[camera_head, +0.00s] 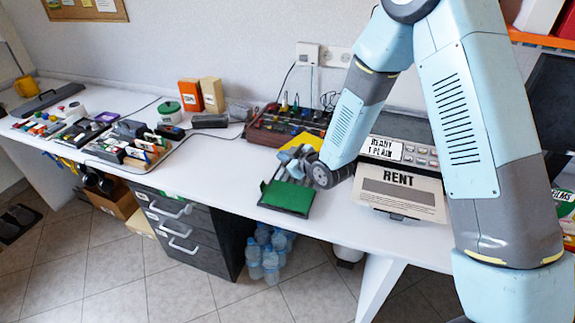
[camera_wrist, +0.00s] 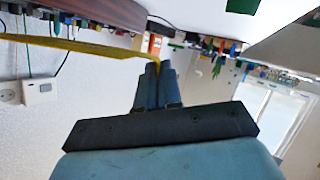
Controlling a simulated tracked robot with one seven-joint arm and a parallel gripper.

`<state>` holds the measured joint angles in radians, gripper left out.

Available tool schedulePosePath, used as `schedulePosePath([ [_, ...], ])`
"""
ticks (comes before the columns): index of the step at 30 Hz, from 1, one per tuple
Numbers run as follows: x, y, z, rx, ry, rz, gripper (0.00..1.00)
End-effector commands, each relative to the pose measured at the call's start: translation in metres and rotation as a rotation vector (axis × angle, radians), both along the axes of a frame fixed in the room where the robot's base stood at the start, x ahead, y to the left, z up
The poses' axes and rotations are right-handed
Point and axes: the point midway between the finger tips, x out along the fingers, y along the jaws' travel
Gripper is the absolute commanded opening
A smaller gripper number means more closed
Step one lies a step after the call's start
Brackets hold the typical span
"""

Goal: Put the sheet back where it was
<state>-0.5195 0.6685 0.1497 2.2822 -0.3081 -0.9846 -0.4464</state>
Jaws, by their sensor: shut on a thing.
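My gripper (camera_head: 292,158) is over the white table, left of the printer. In the wrist view its two blue-grey fingers (camera_wrist: 155,70) are close together on a thin yellow sheet (camera_wrist: 80,46), seen nearly edge-on and reaching left. In the head view a bit of the yellow sheet (camera_head: 308,141) shows behind the gripper; the rest is hidden. The grey printer (camera_head: 420,127) has a display reading "READY I PLAIN". A white page headed "RENT" (camera_head: 399,205) lies at its front.
A green pad with a dark edge (camera_head: 287,197) lies at the table's front edge, below my gripper. A dark rack with coloured knobs (camera_head: 270,139) stands behind, near the wall. Orange and tan boxes (camera_head: 190,95) stand further left. The table front left of the pad is clear.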

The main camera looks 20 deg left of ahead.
Motion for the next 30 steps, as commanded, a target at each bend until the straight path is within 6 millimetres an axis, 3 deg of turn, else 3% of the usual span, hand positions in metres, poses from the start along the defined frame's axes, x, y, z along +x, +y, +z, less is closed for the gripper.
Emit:
schedulePosePath([
  [12,0.005,-0.002,-0.036,0.0,0.001,-0.002,0.0],
  [26,0.005,-0.002,-0.041,0.0,0.001,-0.002,0.0],
  [27,0.006,-0.002,-0.041,0.0,0.0,-0.002,0.08],
  [30,0.006,-0.002,-0.041,0.0,0.0,-0.002,0.17],
])
